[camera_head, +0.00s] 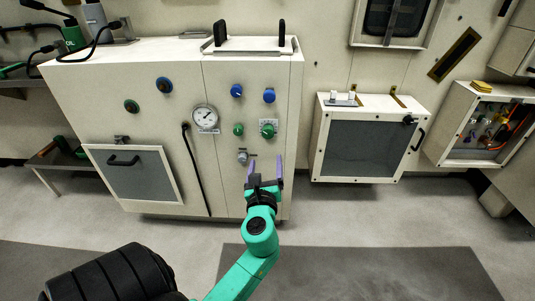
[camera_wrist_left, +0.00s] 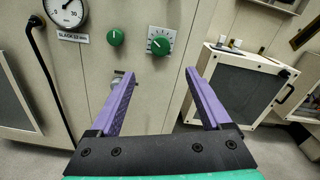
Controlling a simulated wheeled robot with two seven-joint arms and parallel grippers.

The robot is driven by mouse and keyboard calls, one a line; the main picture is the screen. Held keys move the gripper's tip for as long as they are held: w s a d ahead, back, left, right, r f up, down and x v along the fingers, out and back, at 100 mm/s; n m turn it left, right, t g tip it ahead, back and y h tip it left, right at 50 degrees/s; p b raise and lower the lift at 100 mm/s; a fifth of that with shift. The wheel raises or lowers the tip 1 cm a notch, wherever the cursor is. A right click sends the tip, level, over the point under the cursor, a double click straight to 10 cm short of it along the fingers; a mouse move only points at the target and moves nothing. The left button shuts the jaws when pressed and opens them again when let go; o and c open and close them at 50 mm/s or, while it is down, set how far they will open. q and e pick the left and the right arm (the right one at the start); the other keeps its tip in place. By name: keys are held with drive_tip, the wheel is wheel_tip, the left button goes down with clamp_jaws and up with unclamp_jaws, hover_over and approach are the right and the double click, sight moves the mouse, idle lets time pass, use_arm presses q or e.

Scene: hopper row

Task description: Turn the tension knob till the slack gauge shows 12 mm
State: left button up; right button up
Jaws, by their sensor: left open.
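The round slack gauge (camera_head: 205,117) is on the front of the white cabinet; in the left wrist view (camera_wrist_left: 67,12) it is cut by the top edge, with a label reading "SLACK 12 mm" below. Its needle reading is too small to tell. A green knob on a marked scale plate (camera_head: 268,130) is right of the gauge, and it shows in the left wrist view (camera_wrist_left: 159,44); I see no name on it. My left gripper (camera_head: 266,166) is open and empty, below and in front of this knob, its purple fingers (camera_wrist_left: 160,74) apart from it. My right gripper is not in view.
A plain green knob (camera_head: 238,130) is close left of the scaled knob. Two blue knobs (camera_head: 236,91) (camera_head: 269,96) are above, and a small grey fitting (camera_head: 242,156) is below. A black cable (camera_head: 193,165) hangs left. A windowed box (camera_head: 367,140) stands out at right.

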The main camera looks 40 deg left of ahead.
use_arm(q)
approach(268, 134)
drive_tip(key=x, duration=0.2)
drive_tip(key=b+x, duration=0.1)
drive_tip(key=x, duration=0.6)
drive_tip(key=shift+s, duration=0.1)
drive_tip(key=shift+w+a+r, duration=0.1)
drive_tip(key=shift+w+a, duration=0.1)
drive_tip(key=shift+w, duration=0.05)
clamp_jaws()
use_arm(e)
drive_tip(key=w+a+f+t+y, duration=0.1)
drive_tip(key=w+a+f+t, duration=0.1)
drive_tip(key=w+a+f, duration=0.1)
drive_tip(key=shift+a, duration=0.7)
